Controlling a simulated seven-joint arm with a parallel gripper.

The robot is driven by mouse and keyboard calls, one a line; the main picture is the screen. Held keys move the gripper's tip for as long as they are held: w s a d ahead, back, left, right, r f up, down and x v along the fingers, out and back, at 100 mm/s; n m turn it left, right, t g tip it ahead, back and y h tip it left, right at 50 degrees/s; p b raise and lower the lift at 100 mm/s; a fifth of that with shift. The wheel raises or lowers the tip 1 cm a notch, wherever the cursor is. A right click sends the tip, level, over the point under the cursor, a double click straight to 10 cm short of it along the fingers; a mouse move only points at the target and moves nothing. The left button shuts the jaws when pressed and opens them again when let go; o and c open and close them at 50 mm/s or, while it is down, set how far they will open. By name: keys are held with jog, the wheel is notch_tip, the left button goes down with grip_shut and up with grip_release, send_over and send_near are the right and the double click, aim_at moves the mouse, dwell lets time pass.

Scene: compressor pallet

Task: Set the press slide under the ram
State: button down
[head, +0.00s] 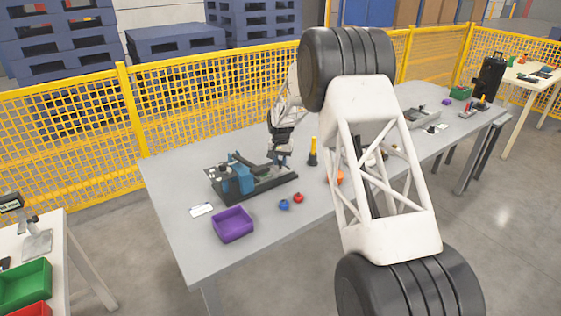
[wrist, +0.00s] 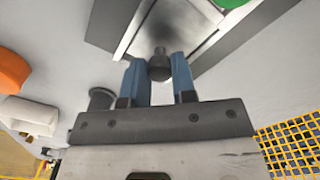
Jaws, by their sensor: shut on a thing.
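The press (head: 236,178) stands on the grey table at left of centre in the head view, with a blue-teal body on a long dark base. My gripper (head: 279,160) is over the right part of that base. In the wrist view, my gripper (wrist: 156,75) has its two blue fingers on either side of a dark round knob (wrist: 158,64) and is shut on it. The knob stands above a grey plate (wrist: 180,35) between lighter rails; it looks like the press slide's knob. The slide's exact place relative to the ram is hidden.
A purple bin (head: 233,225), a white card (head: 201,210), a blue piece (head: 284,204) and a red piece (head: 298,198) lie near the press. A yellow-and-black upright tool (head: 313,152) stands to the right. My arm hides the table's middle. Yellow fencing (head: 190,105) runs behind.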

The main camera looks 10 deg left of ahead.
jog(key=shift+s+a, duration=2.45)
jog(key=shift+a, duration=0.05)
jog(key=c, duration=0.9)
grip_release()
jog(key=shift+c, duration=0.2)
jog(key=shift+r, duration=0.1)
jog(key=shift+r, duration=3.85)
